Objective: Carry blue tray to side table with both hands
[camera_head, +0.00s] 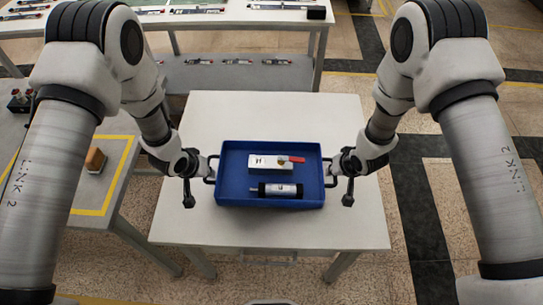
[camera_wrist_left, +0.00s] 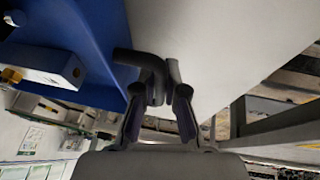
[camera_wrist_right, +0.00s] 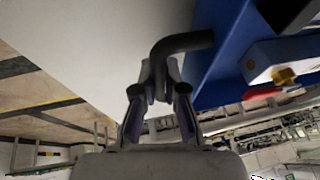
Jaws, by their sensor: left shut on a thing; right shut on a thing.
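The blue tray (camera_head: 230,198) is over the middle of the white side table (camera_head: 270,228), level; I cannot tell whether it touches the top. It holds a white block with a red lever and brass part (camera_head: 268,165) and a dark and silver cylinder (camera_head: 278,190). My left gripper (camera_head: 211,170) is shut on the tray's left black handle, which shows in the left wrist view (camera_wrist_left: 135,58). My right gripper (camera_head: 331,170) is shut on the right black handle, which shows in the right wrist view (camera_wrist_right: 180,42). The tray's blue wall also shows in both wrist views.
A grey table (camera_head: 115,180) with yellow tape and an orange-brown block (camera_head: 95,160) stands at the left. A long bench (camera_head: 240,15) with several small parts stands at the back. The side table's top around the tray is clear.

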